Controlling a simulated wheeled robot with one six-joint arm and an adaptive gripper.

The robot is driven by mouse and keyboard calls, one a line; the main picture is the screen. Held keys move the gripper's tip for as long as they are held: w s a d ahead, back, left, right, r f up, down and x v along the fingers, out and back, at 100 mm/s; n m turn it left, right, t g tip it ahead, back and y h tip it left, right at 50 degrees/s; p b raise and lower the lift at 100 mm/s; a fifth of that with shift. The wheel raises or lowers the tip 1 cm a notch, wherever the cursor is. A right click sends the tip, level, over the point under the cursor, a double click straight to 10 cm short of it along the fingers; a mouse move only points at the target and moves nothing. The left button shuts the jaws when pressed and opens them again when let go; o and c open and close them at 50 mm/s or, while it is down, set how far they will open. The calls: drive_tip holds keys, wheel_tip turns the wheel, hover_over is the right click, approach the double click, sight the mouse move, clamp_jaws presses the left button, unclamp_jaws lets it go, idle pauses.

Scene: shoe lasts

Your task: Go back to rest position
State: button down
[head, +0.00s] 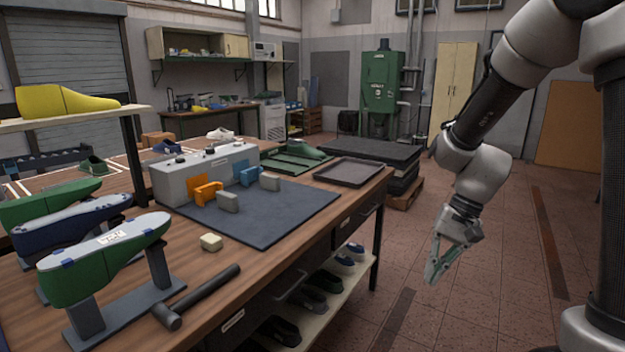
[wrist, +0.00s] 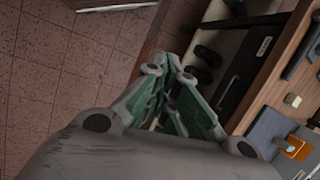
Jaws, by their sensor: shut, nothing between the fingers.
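My gripper (head: 437,272) hangs at the right of the head view, pointing down over the tiled floor, to the right of the workbench (head: 290,262) and apart from it. Its fingers are shut with nothing between them. In the wrist view my gripper (wrist: 170,75) shows its green-padded fingers together, with the floor, the bench's lower shelf and the bench edge behind them. My arm runs from the upper right of the head view down to the gripper.
Shoe lasts on stands, including a green and grey one (head: 105,258), fill the bench's left. A hammer (head: 200,295), blue-grey mat (head: 270,222), grey machine box (head: 205,172) and dark tray (head: 348,172) lie on it. The floor (head: 480,310) around my gripper is clear.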

drive_tip(key=s+d+r+n+t+h, duration=0.2)
drive_tip(key=s+d+r+t, duration=0.1)
drive_tip(key=s+d+r, duration=0.2)
drive_tip(key=s+d+r+n+t+h, duration=0.2)
drive_tip(key=s+d+r, duration=0.3)
drive_tip(key=s+r, duration=0.4)
drive_tip(key=shift+d+r+t, duration=0.25)
drive_tip(key=shift+r+t, duration=0.15)
drive_tip(key=shift+r, duration=0.45)
